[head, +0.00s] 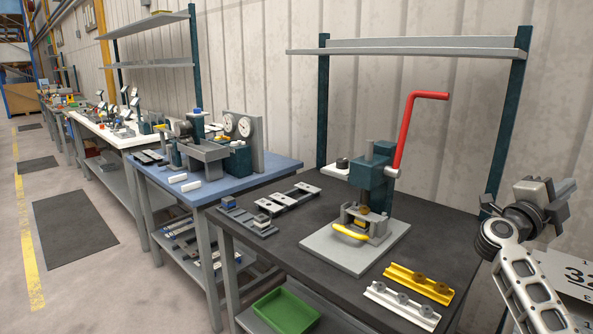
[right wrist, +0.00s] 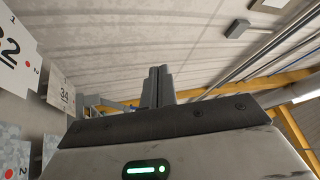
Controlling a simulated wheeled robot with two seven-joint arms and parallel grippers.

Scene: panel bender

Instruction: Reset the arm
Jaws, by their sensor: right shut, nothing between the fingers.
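A bench press (head: 372,178) with a dark teal body stands on a light grey base plate (head: 335,248) on the dark bench. Its red arm (head: 405,128) rises from the right side of the body and bends at the top into a level grip pointing right. A yellow curved part (head: 351,232) shows at the front of the press, under the ram. My right gripper (head: 563,191) is raised at the right, apart from the red arm. Its fingers are together and empty, as the right wrist view (right wrist: 158,86) also shows. My left gripper is not in view.
Yellow (head: 419,283) and white (head: 402,306) rails lie on the bench in front of the press. Flat plates (head: 289,198) lie to its left. A grey shelf (head: 420,49) spans above and behind. A green tray (head: 286,311) sits on the lower shelf.

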